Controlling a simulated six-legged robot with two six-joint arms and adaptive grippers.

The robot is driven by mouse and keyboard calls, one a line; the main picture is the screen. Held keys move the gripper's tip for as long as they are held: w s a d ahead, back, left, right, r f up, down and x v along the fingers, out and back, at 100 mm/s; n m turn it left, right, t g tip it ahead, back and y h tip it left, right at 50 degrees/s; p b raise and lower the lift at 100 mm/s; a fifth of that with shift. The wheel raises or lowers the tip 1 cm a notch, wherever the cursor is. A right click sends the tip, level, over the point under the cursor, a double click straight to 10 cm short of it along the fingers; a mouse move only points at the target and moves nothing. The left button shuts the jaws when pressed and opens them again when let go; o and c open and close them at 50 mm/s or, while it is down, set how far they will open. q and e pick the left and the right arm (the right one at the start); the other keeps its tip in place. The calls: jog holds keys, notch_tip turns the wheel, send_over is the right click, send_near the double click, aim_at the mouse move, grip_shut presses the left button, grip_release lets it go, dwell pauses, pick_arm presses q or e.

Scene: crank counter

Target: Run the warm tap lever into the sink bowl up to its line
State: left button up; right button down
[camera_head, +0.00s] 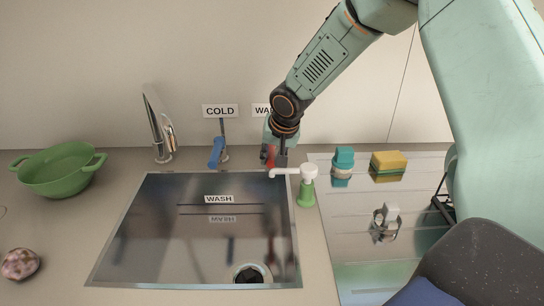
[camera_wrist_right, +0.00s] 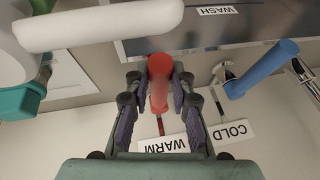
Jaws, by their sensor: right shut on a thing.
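The red warm tap lever (camera_wrist_right: 160,72) sits between the fingers of my right gripper (camera_wrist_right: 160,100), and the fingers are closed on it. The WARM label (camera_wrist_right: 167,145) is beside it in the wrist view. In the head view my right gripper (camera_head: 279,150) is at the sink's back right corner and largely covers the lever. The steel sink bowl (camera_head: 150,215) has a WASH label (camera_head: 219,199) and dark lines on its back wall. The drain (camera_head: 252,273) is at its front. I see no stream from the spout (camera_head: 158,125). My left gripper is out of view.
The blue cold lever (camera_head: 216,152) stands left of my right gripper. A white-topped green soap pump (camera_head: 307,185) is close on the right. A green colander (camera_head: 58,170) is left.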

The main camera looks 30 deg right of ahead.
dwell(0.3)
jog(key=b, duration=0.3)
jog(key=shift+w+a+f+m, duration=0.15)
jog(key=shift+w+a+m, duration=0.25)
jog(key=shift+w+a+r+m+h+b, duration=0.2)
jog(key=shift+a+m+h+b, duration=0.2)
jog(key=shift+m+b, duration=0.3)
jog(key=c, duration=1.1)
grip_release()
jog(key=shift+c, duration=0.2)
jog(key=v, duration=1.2)
